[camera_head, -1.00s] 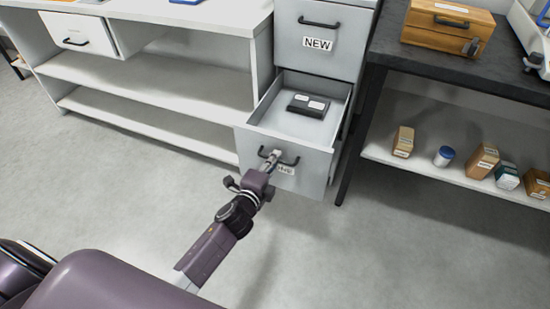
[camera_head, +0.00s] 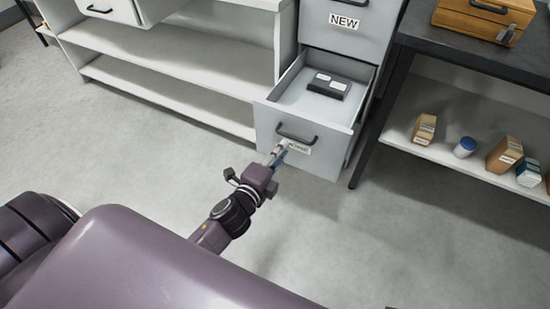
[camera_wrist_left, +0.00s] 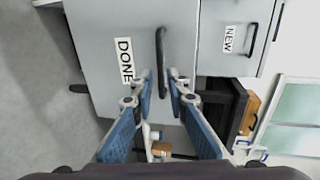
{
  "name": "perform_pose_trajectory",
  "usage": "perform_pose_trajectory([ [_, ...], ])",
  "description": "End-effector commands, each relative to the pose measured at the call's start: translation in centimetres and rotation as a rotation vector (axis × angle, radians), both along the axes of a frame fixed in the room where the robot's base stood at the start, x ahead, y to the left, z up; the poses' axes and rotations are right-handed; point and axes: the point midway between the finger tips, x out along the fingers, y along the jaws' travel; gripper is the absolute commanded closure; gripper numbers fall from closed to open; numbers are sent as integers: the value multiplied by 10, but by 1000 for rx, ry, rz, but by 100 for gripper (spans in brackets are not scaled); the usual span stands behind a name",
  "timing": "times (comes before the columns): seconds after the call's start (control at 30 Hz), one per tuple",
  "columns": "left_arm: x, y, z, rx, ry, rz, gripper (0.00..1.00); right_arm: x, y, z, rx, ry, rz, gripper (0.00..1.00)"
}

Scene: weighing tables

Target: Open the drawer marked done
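The drawer marked DONE (camera_head: 325,164) is the lower drawer of a grey cabinet and stands pulled out, its inside showing in the head view. Its dark bar handle (camera_head: 297,136) is on the front, above the white label. In the left wrist view the drawer front (camera_wrist_left: 95,70), the DONE label (camera_wrist_left: 124,61) and the handle (camera_wrist_left: 161,62) show. My left gripper (camera_head: 281,149) is just in front of the drawer front, by the handle and label. In the left wrist view its fingertips (camera_wrist_left: 163,80) are apart, with nothing gripped. My right gripper is not in view.
A dark box (camera_head: 329,86) with white labels lies in the drawer. The NEW drawer (camera_head: 345,40) above is shut. A white shelf unit (camera_head: 180,58) stands left. A dark table (camera_head: 460,55) with a wooden box (camera_head: 485,17) stands right. The floor in front is clear.

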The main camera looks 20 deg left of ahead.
Motion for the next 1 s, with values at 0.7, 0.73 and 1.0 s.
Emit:
perform_pose_trajectory([
  [0.7, -42, 2, 9, 0, -1, 1, 85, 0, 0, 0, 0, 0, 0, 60],
  [0.73, -42, 2, 9, 0, -1, 1, 85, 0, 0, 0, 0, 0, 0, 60],
  [1.0, -44, 7, 9, -30, 16, 29, 85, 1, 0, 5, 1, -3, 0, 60],
])
